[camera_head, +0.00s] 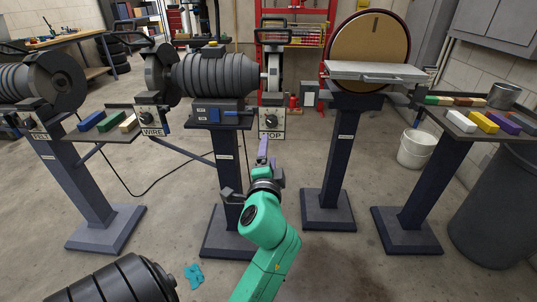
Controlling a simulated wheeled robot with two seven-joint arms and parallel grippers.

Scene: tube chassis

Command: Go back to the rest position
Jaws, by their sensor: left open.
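My left gripper (262,160) is in the middle of the head view, at the end of a green arm that rises from the bottom edge. It is open, and I see nothing between its fingers. My right gripper is not in view.
The middle grinder (215,75) stands ahead, another grinder (40,80) at left. A disc sander (369,50) and a stand with colored bars (480,121) are at right. A dark ribbed cylinder (115,283) is at lower left; a blue-green item (194,275) lies on the floor.

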